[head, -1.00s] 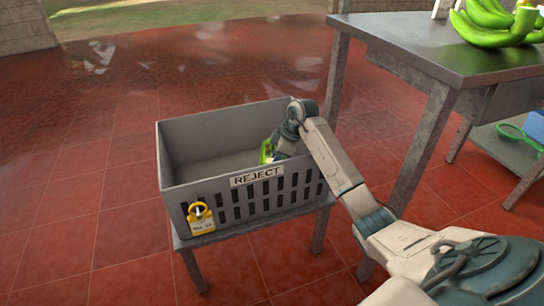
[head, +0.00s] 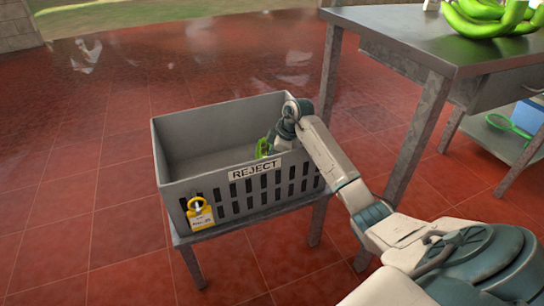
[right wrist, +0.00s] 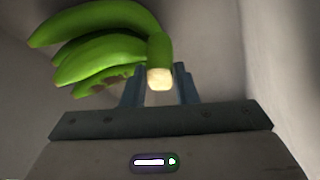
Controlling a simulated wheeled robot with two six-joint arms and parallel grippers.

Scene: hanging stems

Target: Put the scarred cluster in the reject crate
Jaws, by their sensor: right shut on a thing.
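The grey reject crate (head: 215,132) has slotted sides and a REJECT label, and stands on a low metal stand. My right gripper (right wrist: 158,80) is shut on the cut stem of a green banana cluster (right wrist: 95,50). In the right wrist view, brownish marks show on the cluster's lower fruit. In the head view, my right arm reaches over the crate's right side and the gripper is down inside it. Only a small green part of the cluster (head: 262,148) shows above the front wall. Whether it touches the crate floor cannot be seen. My left gripper is not in view.
A green net (head: 508,126) and a blue box lie on a lower shelf. The floor at left is clear.

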